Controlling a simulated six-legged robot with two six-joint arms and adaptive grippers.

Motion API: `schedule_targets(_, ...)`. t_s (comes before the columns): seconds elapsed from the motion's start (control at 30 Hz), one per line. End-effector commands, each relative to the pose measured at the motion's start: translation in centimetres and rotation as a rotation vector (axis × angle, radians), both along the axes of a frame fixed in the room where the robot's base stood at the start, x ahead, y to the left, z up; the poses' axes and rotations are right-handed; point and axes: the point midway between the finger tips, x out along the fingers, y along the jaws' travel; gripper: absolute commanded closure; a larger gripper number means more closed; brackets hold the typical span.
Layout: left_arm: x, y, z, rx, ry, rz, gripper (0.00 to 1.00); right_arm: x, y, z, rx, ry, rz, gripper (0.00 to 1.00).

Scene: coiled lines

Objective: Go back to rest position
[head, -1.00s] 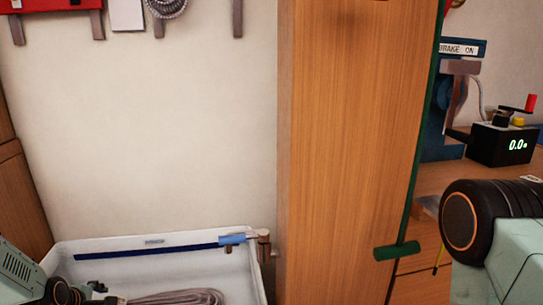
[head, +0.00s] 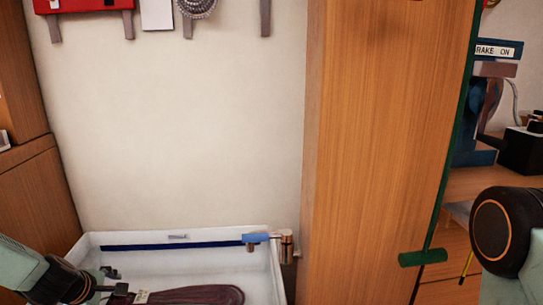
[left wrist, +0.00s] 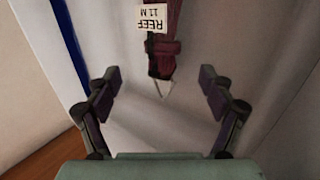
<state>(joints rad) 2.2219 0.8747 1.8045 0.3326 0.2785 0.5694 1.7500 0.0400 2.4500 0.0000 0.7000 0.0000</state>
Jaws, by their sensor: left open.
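My left gripper (left wrist: 160,100) is open in the left wrist view, with nothing between its fingers. Ahead of it a dark red coiled line (left wrist: 168,50) with a white tag (left wrist: 152,18) reading "REEF 11 M" lies inside a white tray. The dark red coil (head: 195,294) shows in the white tray (head: 277,262) at the bottom. My right arm shows at the right edge, but its gripper is out of view.
A wooden post (head: 375,130) stands right of the tray. A black box (head: 520,150) stands on a bench at right.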

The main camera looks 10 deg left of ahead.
Motion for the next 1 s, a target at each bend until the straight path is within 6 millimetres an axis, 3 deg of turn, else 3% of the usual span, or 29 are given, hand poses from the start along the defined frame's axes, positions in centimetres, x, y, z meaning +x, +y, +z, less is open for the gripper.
schedule_targets(0.17,-0.6,-0.2,0.8,-0.006,0.002,-0.001,0.18,0.0,0.0,0.0,0.000,0.000,0.000,0.60)
schedule_targets(1.0,2.2,0.2,-3.5,0.002,0.005,-0.006,0.18,0.0,0.0,0.0,0.000,0.000,0.000,0.60)
